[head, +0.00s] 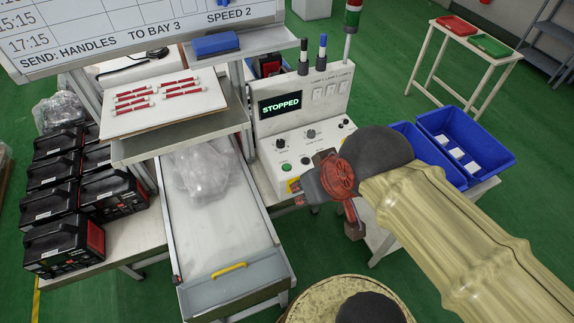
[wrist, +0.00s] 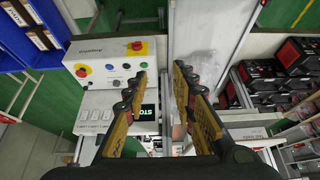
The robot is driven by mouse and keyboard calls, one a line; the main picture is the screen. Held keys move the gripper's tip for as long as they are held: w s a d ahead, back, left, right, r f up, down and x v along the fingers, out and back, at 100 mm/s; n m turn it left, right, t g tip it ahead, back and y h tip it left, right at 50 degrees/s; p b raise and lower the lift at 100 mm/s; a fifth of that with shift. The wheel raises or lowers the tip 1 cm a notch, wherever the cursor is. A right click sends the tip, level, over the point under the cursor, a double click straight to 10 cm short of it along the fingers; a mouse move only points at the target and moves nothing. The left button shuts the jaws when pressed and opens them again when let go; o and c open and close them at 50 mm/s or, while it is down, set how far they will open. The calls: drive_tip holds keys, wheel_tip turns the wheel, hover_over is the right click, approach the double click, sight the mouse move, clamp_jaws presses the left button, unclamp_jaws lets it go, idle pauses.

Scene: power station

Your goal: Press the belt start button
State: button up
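The control box (head: 300,135) stands beside the belt, with a lit display (head: 281,105) reading STOPPED. A green button (head: 286,168) sits at the lower left of its sloped panel; it appears small in the wrist view (wrist: 143,65). A red mushroom button on a yellow base (wrist: 137,46) is close to it. My gripper (head: 338,185) is in front of the panel's right side in the head view, hiding part of it. In the wrist view my gripper (wrist: 160,73) is open and empty, its fingers apart over the box. I see no contact with the green button.
The belt (head: 215,215) carries a clear plastic bag (head: 195,172). A shelf with red handles (head: 160,92) is above it. Black cases (head: 60,205) stand at left. Blue bins (head: 465,145) are at right.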

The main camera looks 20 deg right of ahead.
drive_tip(key=c, duration=0.3)
drive_tip(key=c, duration=0.4)
clamp_jaws()
idle(0.9)
